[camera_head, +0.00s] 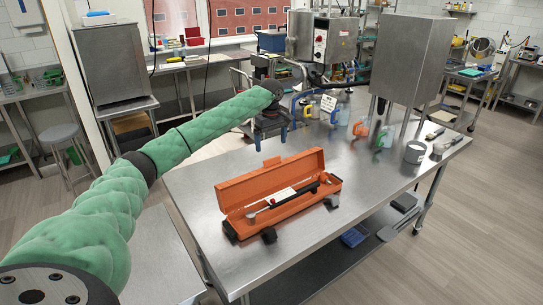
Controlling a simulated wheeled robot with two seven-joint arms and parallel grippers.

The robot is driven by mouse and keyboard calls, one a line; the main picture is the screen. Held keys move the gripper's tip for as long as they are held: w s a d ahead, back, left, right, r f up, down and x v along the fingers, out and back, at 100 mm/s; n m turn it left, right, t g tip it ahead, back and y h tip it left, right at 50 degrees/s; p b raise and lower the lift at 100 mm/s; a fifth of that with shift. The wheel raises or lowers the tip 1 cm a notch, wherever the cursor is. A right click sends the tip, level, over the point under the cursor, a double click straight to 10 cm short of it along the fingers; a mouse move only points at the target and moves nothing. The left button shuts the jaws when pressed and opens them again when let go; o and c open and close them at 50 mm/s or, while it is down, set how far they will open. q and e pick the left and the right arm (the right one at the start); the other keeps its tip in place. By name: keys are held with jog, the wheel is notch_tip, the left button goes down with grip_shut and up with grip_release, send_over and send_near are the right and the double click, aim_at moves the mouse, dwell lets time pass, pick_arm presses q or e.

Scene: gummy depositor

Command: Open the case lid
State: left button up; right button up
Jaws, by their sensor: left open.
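The orange case (290,205) lies on the steel table in the middle of the head view, with black pieces along its front and corners. Its lid (270,179) stands raised along the back edge. A long dark-handled tool with a silver end (283,199) shows inside, with a white and red label or part beside it. My left gripper (270,137) is behind the case, above the table, with its fingers pointing down. It is open, apart from the case, and nothing shows between its fingers. My right gripper is out of view.
A steel depositor housing (408,60) stands at the table's back right. Orange (361,128) and green (384,137) clamps, a grey cup (414,152) and brushes (442,146) stand on the right. A small sign (328,108) is at the back. The table's front left is clear.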

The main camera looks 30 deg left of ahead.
pick_arm(q)
notch_tip(320, 180, down, 4)
jog(key=shift+f+p, duration=0.2)
jog(key=shift+p, duration=0.65)
jog(key=shift+f, duration=1)
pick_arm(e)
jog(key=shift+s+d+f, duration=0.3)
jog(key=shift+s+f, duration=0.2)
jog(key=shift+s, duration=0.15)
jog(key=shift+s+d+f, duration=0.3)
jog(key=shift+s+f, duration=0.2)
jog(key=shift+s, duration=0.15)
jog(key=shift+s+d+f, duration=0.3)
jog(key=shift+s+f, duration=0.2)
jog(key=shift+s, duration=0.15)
